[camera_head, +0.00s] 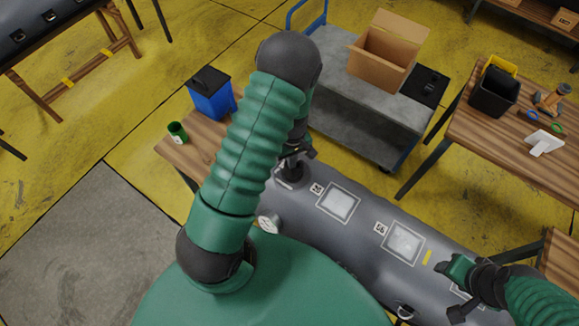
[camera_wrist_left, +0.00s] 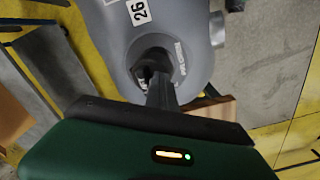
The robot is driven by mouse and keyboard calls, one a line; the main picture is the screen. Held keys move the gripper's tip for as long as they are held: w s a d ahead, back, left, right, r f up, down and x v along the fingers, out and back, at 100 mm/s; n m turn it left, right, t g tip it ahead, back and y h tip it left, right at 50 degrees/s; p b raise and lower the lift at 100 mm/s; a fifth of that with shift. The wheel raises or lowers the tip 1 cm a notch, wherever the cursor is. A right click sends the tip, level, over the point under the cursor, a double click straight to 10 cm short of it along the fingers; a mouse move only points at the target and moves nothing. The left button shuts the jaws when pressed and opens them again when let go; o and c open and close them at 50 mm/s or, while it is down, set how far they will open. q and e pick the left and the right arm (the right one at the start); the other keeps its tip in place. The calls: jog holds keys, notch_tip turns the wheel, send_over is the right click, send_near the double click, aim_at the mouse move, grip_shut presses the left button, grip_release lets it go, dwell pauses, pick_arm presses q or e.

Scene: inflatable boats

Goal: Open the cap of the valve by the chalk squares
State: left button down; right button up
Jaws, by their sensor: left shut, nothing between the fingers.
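The grey inflatable tube (camera_head: 365,255) carries white chalk squares, one (camera_head: 338,202) near its left end and another (camera_head: 403,243) further right. The valve (camera_head: 288,175) is at the tube's left end, beside the first square. In the left wrist view the valve's grey, lettered ring (camera_wrist_left: 178,57) surrounds a dark centre. My left gripper (camera_head: 293,153) is shut and empty, its tips at the dark valve centre; it also shows in the wrist view (camera_wrist_left: 160,90). The fingers partly hide the cap, so I cannot tell whether it is open. My right gripper (camera_head: 456,290) is over the tube's right part, its jaws unclear.
A round gauge (camera_head: 268,223) is on the tube's near side. Behind are a blue bin (camera_head: 212,98) and green cup (camera_head: 177,132) on a wooden table, and a grey cart (camera_head: 345,105) with a cardboard box (camera_head: 388,52). Another table (camera_head: 480,145) stands right.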

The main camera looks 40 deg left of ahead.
pick_arm(q)
jog(key=shift+w+d+t, duration=0.15)
jog(key=shift+w+t, duration=0.15)
jog(key=shift+w, duration=0.5)
jog(key=shift+s+r+p, duration=0.15)
jog(key=shift+r+p, duration=0.1)
jog(key=shift+p, duration=0.05)
jog(key=shift+s+r, duration=0.1)
jog(key=shift+r, duration=0.05)
jog(key=shift+s+r+p, duration=0.1)
jog(key=shift+r+p, duration=0.1)
jog(key=shift+p, duration=0.35)
jog(key=shift+s+r+p, duration=0.35)
jog(key=s+r, duration=0.1)
jog(key=s, duration=0.1)
jog(key=s+r+p, duration=0.1)
jog(key=shift+s+r, duration=0.15)
jog(key=shift+s, duration=0.2)
pick_arm(e)
jog(key=w+r, duration=0.2)
jog(key=shift+a+r, duration=0.2)
jog(key=shift+r, duration=0.2)
pick_arm(q)
jog(key=shift+w, duration=0.1)
pick_arm(e)
jog(key=shift+w, duration=0.2)
